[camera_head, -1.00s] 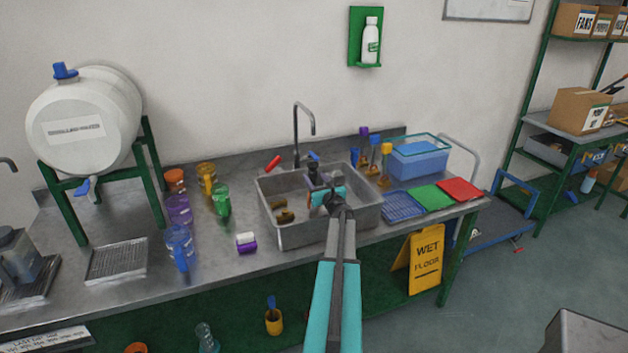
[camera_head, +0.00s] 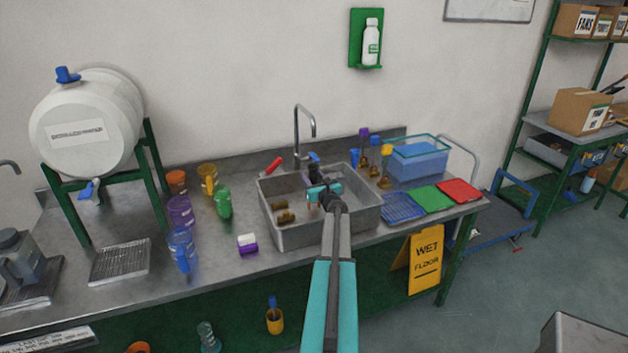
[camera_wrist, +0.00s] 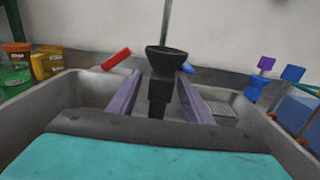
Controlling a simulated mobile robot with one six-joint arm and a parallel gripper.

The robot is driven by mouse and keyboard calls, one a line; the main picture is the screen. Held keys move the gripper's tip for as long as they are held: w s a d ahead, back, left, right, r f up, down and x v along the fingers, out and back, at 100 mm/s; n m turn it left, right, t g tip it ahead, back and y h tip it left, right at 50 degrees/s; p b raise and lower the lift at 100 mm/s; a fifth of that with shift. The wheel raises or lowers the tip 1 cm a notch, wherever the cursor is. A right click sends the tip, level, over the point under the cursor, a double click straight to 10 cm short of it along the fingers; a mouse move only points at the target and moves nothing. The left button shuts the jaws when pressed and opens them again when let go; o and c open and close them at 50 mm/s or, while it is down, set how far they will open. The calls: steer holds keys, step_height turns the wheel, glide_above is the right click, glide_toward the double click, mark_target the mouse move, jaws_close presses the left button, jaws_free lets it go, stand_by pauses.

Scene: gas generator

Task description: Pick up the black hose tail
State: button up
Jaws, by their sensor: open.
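The black hose tail (camera_wrist: 160,85) stands upright in the wrist view, with a wide cup-like top and a narrower stepped stem. My gripper (camera_wrist: 159,78) is open, its two purple-grey fingers on either side of the stem in the picture. I see a gap between the left finger and the stem; I cannot tell whether the right finger touches it. The stem's lower end is hidden behind my gripper's body. In the head view my gripper (camera_head: 308,178) reaches over the metal sink (camera_head: 300,238), and the hose tail is too small and covered to make out clearly.
Brass-coloured fittings (camera_head: 285,217) lie in the sink's left part. A tap (camera_head: 297,135) rises behind, with a red handle (camera_head: 274,165) to its left. Coloured jugs (camera_head: 208,180) stand left; blue, green and red trays (camera_head: 434,197) lie right.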

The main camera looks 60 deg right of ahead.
steer(key=shift+p+x, duration=0.3)
steer(key=shift+x, duration=0.75)
steer(key=shift+c, duration=0.2)
jaws_close()
